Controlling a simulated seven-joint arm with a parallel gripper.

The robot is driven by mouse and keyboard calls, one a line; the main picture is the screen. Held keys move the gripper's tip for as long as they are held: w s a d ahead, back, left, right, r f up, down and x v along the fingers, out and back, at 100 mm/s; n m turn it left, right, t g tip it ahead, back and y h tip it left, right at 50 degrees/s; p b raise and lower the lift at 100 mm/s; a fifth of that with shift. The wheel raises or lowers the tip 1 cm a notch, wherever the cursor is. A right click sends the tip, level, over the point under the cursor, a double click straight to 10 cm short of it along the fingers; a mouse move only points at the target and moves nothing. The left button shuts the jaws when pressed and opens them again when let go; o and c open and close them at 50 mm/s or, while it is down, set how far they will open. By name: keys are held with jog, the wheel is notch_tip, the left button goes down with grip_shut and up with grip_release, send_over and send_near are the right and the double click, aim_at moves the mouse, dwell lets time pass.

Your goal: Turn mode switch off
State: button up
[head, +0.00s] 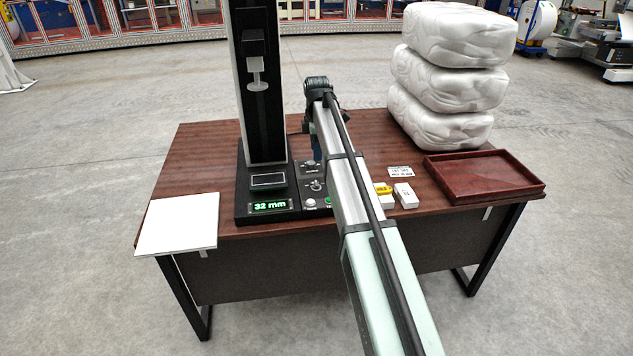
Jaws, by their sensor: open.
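A black hoist unit stands on the table, with a control panel (310,178) at the right of its base. A small dark rotary switch (316,186) with pale markings sits on the panel; it may be the mode switch, but its setting is too small to read. A round white button (310,203) and a green button (328,201) are below it. A green display (271,205) reads 32 mm. My arm crosses the panel's right side and hides part of it. My gripper is hidden behind the arm's far end, so I cannot see its fingers.
The dark column (259,95) rises left of my arm with a pale hook-like part (257,75). Small boxes (405,195), a wooden tray (482,176) and stacked wrapped bundles (447,75) are right. A white sheet (176,222) lies at the left table edge.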

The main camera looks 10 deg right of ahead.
aim_at(316, 183)
notch_tip(316, 183, down, 14)
jog(key=m, duration=1.7)
jog(key=shift+w+r, duration=0.1)
jog(key=shift+r, duration=0.1)
jog(key=shift+c, duration=0.3)
grip_shut()
